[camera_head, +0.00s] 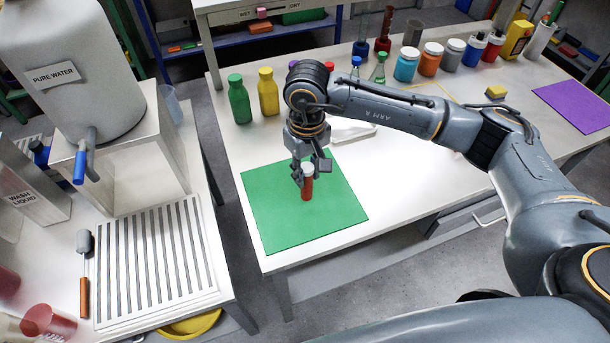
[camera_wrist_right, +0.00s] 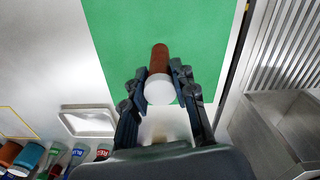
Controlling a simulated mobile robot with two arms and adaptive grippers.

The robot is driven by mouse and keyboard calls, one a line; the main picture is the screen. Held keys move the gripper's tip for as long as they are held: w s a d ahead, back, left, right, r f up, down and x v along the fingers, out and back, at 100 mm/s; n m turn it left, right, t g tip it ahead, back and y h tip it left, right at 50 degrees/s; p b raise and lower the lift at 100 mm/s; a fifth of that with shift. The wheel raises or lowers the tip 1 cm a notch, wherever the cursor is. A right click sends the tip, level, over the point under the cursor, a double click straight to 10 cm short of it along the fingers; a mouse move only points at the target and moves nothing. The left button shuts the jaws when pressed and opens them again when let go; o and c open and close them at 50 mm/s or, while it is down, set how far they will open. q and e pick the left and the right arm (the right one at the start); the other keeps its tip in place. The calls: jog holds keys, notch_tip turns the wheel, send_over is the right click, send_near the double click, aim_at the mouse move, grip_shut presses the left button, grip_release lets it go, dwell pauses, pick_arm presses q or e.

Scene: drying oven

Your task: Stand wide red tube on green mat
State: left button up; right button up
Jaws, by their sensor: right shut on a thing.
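The wide red tube (camera_head: 307,186) has a white cap and is upright over the green mat (camera_head: 268,225), a little right of its middle. My right gripper (camera_head: 309,177) is shut on the tube near its cap. In the right wrist view the tube (camera_wrist_right: 159,62) lies between the two fingers of the gripper (camera_wrist_right: 160,88), with its white cap toward the camera and the mat (camera_wrist_right: 120,40) behind it. I cannot tell whether the tube's base touches the mat. My left gripper is not in view.
Green (camera_head: 239,99) and yellow (camera_head: 268,92) bottles stand behind the mat. A white tray (camera_head: 352,131) lies beyond it, partly behind my arm. Several capped jars line the back right. A purple mat (camera_head: 577,103) lies far right. The green mat is otherwise clear.

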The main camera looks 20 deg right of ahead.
jog(key=shift+w+a+f, duration=0.1)
jog(key=shift+w+f, duration=0.1)
jog(key=shift+f, duration=0.1)
notch_tip(320, 180, down, 2)
jog(key=shift+f+p, duration=0.15)
jog(key=shift+p, duration=0.7)
jog(key=shift+f, duration=0.45)
jog(key=shift+f+b, duration=0.25)
jog(key=shift+b, duration=0.1)
jog(key=o, duration=0.9)
jog(key=shift+r, duration=0.1)
jog(key=shift+c, duration=0.2)
